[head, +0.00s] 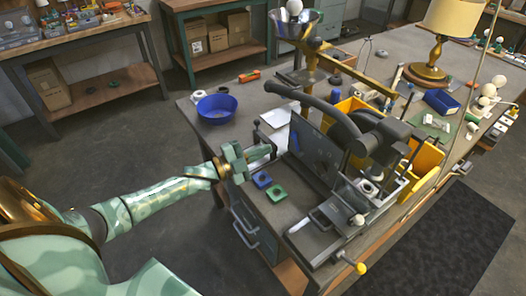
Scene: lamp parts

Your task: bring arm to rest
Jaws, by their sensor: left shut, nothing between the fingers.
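My left arm (150,200) comes in from the left, pale green with brassy joints, and reaches to the near left edge of the workbench. My left gripper (262,153) is shut and empty, level with the bench's left edge, just above a small blue part (262,180) and a green part (276,193). I cannot tell its exact height over the bench top. My right gripper is not in view.
A grey machine with a black lever (310,100) stands on the workbench (350,55) right of my gripper. A blue bowl (217,108) sits behind it. A brass lamp (430,70) with a cream shade stands at the back. The floor (100,140) left of the bench is clear.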

